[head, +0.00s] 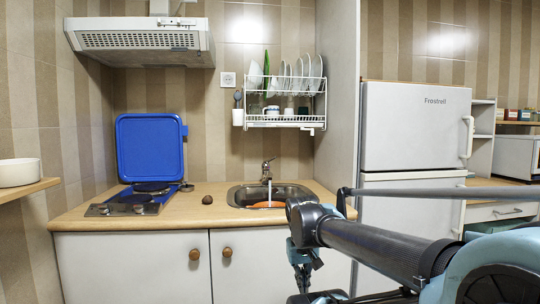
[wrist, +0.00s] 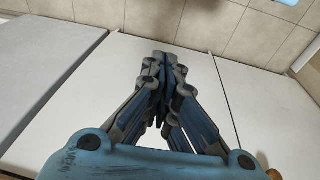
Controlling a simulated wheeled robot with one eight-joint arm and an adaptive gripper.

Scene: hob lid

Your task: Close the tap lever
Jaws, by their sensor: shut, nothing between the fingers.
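The tap (head: 267,173) stands at the back of the sink, with its lever (head: 269,160) on top, raised and angled to the right. A pale stream of water (head: 269,192) seems to run from the spout into the sink. My gripper (wrist: 162,58) is shut and empty in the wrist view, pointing down past white cabinet fronts toward the tiled floor. In the head view my arm reaches in from the right; the gripper hangs below and in front of the counter, well apart from the tap. The tap is not in the wrist view.
The steel sink (head: 236,196) holds something orange. A blue hob lid (head: 150,147) stands open behind the hob (head: 128,208). A brown round object (head: 207,200) lies on the counter (head: 185,218). A dish rack (head: 287,120) hangs above the tap; a fridge (head: 415,127) stands to the right.

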